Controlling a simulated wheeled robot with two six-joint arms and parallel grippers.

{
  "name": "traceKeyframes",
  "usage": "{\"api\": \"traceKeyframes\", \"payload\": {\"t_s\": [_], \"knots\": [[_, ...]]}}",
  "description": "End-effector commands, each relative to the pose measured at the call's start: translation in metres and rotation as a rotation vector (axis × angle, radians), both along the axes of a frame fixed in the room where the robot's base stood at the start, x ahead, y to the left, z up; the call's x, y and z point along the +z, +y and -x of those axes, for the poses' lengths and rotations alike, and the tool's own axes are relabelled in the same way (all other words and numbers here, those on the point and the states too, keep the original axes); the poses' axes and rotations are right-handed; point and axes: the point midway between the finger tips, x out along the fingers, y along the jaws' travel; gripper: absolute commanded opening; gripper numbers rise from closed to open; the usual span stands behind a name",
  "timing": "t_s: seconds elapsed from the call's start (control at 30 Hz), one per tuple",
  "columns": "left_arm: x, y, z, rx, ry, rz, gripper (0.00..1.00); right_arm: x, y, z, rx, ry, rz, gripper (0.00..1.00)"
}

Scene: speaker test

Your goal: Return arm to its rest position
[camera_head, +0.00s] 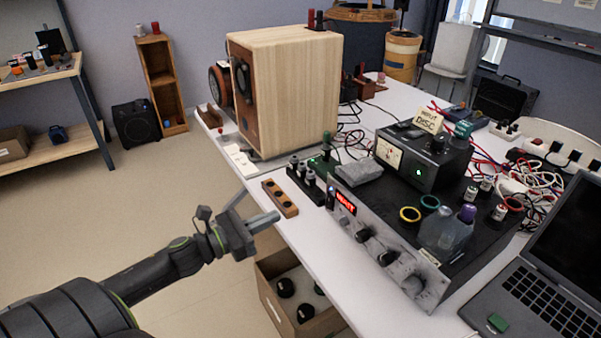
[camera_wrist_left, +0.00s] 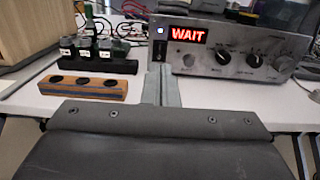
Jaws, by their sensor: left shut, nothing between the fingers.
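My left arm comes in from the lower left of the head view. Its gripper (camera_head: 266,219) is shut and empty, just off the table's left edge. In the left wrist view the shut fingers (camera_wrist_left: 162,85) point at the front of a silver unit (camera_wrist_left: 230,50) with a lit red "WAIT" display (camera_wrist_left: 187,35). The silver unit (camera_head: 385,248) also shows in the head view, to the right of the gripper. My right gripper is not in view.
A wooden block with holes (camera_head: 280,198) lies near the table edge, close to the gripper. A wooden speaker box (camera_head: 290,90) stands behind. A cardboard box (camera_head: 292,300) sits below the edge. A laptop (camera_head: 545,290) is at right. The floor at left (camera_head: 150,210) is clear.

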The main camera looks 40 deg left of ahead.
Motion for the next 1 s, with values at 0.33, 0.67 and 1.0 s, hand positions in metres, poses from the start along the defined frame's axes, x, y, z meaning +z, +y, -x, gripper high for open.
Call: {"api": "traceKeyframes", "payload": {"t_s": [0.33, 0.67, 1.0], "knots": [[-0.018, 0.017, -0.003, 0.064, 0.074, 0.105, 0.0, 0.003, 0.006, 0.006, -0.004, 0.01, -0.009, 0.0], [-0.182, 0.101, 0.035, 0.582, 0.504, 0.958, 0.0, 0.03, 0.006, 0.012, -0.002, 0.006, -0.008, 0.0], [-0.369, 0.068, 0.188, 1.316, 0.679, 1.926, 0.0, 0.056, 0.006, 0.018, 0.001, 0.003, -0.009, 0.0]]}}
